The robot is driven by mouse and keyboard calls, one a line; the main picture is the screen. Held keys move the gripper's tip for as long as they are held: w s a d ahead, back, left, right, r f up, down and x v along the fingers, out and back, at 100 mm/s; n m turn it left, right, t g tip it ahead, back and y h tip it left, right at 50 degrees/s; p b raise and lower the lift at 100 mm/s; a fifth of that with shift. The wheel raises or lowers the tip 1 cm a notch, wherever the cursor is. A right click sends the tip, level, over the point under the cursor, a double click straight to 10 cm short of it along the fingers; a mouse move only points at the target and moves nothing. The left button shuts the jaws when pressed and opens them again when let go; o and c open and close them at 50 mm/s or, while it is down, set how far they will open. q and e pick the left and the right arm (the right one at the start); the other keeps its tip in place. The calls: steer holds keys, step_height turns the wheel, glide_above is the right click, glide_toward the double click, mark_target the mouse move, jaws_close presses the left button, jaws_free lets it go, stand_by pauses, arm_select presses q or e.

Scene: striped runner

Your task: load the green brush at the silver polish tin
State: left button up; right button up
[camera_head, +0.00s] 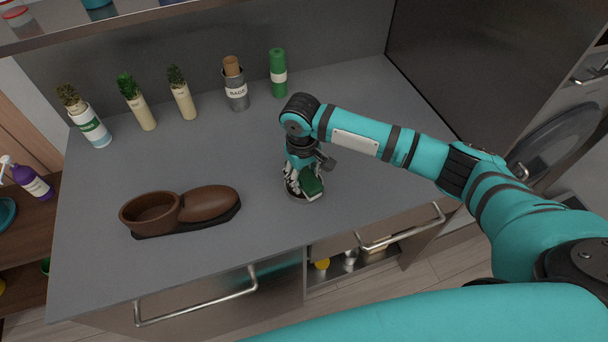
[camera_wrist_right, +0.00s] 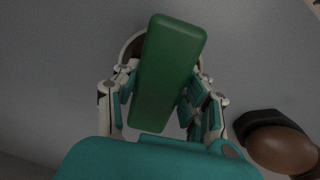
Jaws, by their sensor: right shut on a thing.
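My right gripper (camera_head: 304,186) is shut on the green brush (camera_head: 312,184) near the middle of the counter. In the right wrist view the brush (camera_wrist_right: 170,70) sits between the two fingers of the gripper (camera_wrist_right: 165,100). The silver polish tin (camera_head: 303,198) is under the brush, and only part of its rim shows. In the right wrist view a bit of the tin (camera_wrist_right: 130,48) shows behind the brush. Whether the brush touches the polish is hidden. My left gripper is not in view.
Along the counter's back stand a white-and-green can (camera_head: 92,128), plants in beige pots (camera_head: 143,115), a grey bags canister (camera_head: 236,92) and a green cylinder (camera_head: 278,76). The grey counter (camera_head: 100,260) is bare at front left. A lower drawer with small items is partly open.

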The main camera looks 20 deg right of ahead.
mark_target(305, 174)
steer(key=shift+s+f+p, duration=0.25)
steer(key=shift+p, duration=0.1)
stand_by(1.3)
steer(key=shift+w+r+p, duration=0.2)
steer(key=shift+r+p, duration=0.9)
steer(key=shift+p, duration=0.15)
step_height(305, 174, up, 5)
steer(key=p, duration=0.5)
steer(key=shift+r+p, duration=0.1)
steer(key=shift+p, duration=0.2)
